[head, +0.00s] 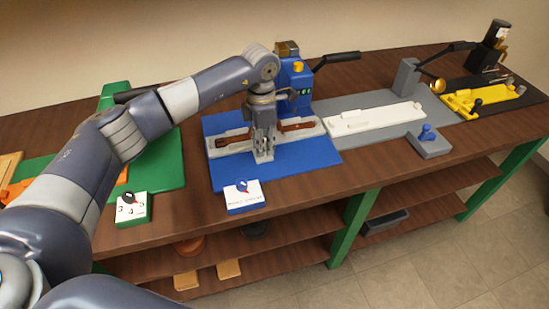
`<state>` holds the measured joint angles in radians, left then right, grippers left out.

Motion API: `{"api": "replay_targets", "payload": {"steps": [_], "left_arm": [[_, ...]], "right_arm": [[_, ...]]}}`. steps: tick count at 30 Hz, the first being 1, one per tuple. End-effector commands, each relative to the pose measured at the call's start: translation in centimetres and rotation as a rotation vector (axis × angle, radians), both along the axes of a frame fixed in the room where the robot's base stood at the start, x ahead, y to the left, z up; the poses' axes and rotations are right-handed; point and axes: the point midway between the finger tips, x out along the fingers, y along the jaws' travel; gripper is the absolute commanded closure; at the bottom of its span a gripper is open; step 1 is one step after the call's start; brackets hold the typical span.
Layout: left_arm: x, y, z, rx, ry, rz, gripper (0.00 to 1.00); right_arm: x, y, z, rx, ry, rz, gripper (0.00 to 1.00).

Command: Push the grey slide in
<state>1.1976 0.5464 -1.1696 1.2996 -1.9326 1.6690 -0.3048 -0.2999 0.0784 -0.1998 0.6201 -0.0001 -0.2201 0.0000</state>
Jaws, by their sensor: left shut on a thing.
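A brown bar (298,126) lies along a light grey fixture (222,149) on a blue mat (317,161). My left gripper (263,151) points down over the middle of this fixture, left of the slide and apart from it. It looks shut on the brown bar, showing on both sides of the fingers. The grip point is hidden. My right gripper is not in view.
A blue press (296,85) with a black lever (337,58) stands behind the blue mat. A grey post (407,79) with a lever stands behind the white fixture. A yellow fixture (480,102) is at far right.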

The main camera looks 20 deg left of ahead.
Motion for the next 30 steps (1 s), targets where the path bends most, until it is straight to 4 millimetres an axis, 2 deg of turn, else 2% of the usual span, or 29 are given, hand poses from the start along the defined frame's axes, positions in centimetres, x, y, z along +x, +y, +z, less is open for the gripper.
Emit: {"api": "replay_targets", "payload": {"steps": [30], "left_arm": [[3.4, 2.3, -0.2, 0.001, 0.003, 0.001, 0.94]], "right_arm": [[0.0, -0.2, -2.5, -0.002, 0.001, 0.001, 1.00]]}}
